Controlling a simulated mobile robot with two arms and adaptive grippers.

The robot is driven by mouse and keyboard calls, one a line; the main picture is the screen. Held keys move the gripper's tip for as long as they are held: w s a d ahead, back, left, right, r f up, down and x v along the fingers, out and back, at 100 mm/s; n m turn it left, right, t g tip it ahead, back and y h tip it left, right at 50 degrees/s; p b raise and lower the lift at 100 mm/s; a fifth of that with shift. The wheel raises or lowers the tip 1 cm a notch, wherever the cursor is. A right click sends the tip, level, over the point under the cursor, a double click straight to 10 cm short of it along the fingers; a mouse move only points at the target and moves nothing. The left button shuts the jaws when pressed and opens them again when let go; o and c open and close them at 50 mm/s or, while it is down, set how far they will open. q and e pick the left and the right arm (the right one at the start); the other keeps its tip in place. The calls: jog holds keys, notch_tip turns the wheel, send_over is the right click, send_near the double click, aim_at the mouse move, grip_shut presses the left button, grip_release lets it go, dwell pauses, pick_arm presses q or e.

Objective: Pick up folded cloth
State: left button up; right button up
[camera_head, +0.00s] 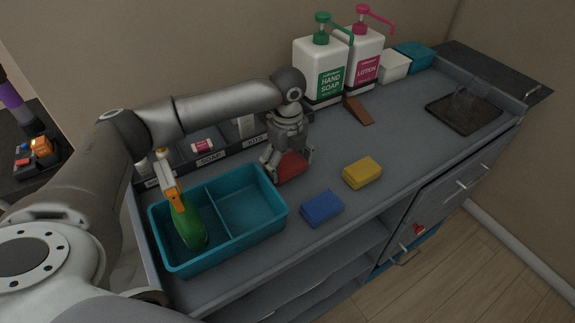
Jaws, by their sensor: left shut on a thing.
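My left gripper (287,163) points down over the vanity top and is shut on a red folded cloth (292,167). The gripper partly hides this cloth, and I cannot tell whether it is clear of the surface. A yellow folded cloth (362,173) lies to the right of it. A blue folded cloth (322,208) lies nearer the front edge. My right gripper is not in view.
A teal two-part caddy (265,236) with a green spray bottle (186,222) in its left compartment stands close left of the gripper. Hand soap (321,66) and lotion (361,60) bottles stand behind. A brown wedge (358,110) and dark tray (463,112) are right. The right-middle surface is clear.

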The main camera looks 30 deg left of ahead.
pick_arm(q)
notch_tip(320, 180, up, 2)
jog(key=shift+w+r+b, duration=0.1)
jog(key=shift+b, duration=0.4)
jog(key=s+d+r+b, duration=0.1)
jog(key=s+d+r, duration=0.2)
jog(key=s+r, duration=0.2)
jog(key=s+d+r+b, duration=0.1)
jog(key=s+d+r, duration=0.2)
jog(key=s+r, duration=0.2)
jog(key=s, duration=0.2)
jog(key=shift+s+d, duration=0.25)
jog(key=shift+s, duration=0.05)
jog(key=shift+o, duration=1)
jog(key=shift+c, duration=0.9)
